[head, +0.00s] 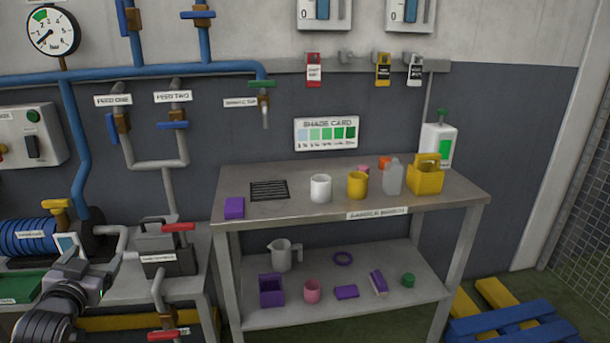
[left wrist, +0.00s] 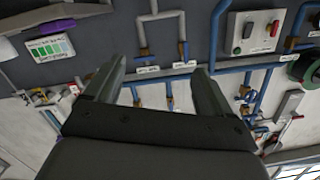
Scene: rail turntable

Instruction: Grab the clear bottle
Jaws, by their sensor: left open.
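The clear bottle (head: 393,177), translucent grey with a narrow neck, stands upright on the bench top, between a yellow cup (head: 357,185) and a yellow caddy (head: 425,180). My left arm shows at the lower left of the head view, far from the bottle. My left gripper (left wrist: 160,67) is open in the left wrist view, with nothing between its fingers. The bottle cannot be made out in that view. My right gripper is not in view.
The bench (head: 275,208) also holds a white cup (head: 320,188), a purple block (head: 234,208) and a black grate (head: 269,190). A white dispenser (head: 437,146) stands behind the caddy. A tap (head: 265,103) and pipes run along the wall. The bench's front middle is clear.

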